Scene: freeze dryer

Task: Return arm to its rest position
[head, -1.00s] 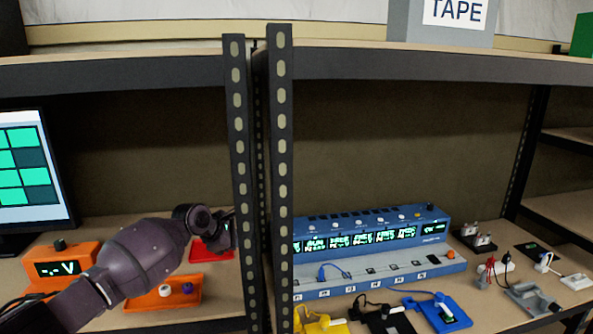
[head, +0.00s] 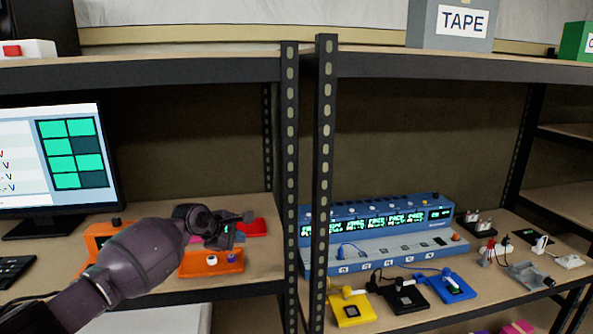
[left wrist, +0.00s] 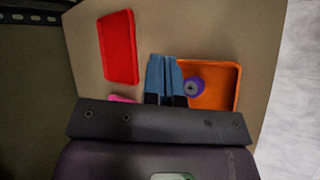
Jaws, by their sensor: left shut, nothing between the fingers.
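My left arm comes in from the left in the head view, and my left gripper (head: 232,229) is over the left shelf, near an orange tray (head: 228,263) and a red tray (head: 253,228). In the left wrist view, the blue-grey fingers of my left gripper (left wrist: 163,78) are together with nothing between them. The red tray (left wrist: 118,47) lies to the left of the fingers and the orange tray (left wrist: 225,74) to the right. A purple knob-like piece (left wrist: 195,87) shows beside the fingers, at the orange tray. My right gripper is not in view.
Dark perforated posts (head: 325,180) stand between the left and right shelves. A monitor (head: 55,160) and an orange meter box (head: 100,236) are on the left. A blue multi-channel device (head: 380,235) stands on the right shelf, with yellow, black and blue trays (head: 350,312) before it.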

